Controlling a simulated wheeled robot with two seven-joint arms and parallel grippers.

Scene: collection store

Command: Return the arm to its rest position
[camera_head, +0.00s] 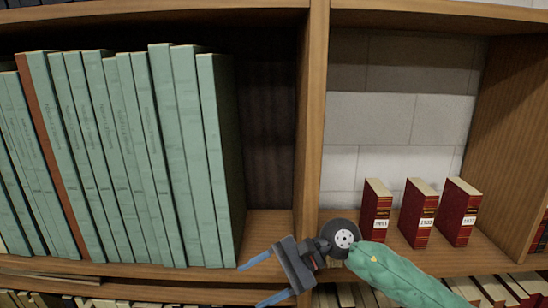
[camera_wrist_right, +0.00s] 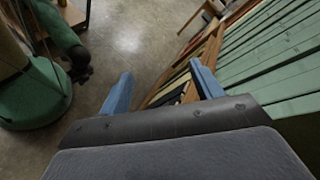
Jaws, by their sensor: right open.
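My right gripper (camera_head: 262,281) is in front of the wooden shelf, near the upright divider, at the lower middle of the head view. Its arm comes in from the lower right. Its two blue fingers are spread apart with nothing between them. In the right wrist view the open fingers (camera_wrist_right: 160,92) point past the shelf edge toward the floor. The green books beside them appear apart from the fingers.
Red books (camera_head: 421,212) stand in the right bay. An upright divider (camera_head: 312,120) separates the bays. Open concrete floor (camera_wrist_right: 130,35) shows in the wrist view.

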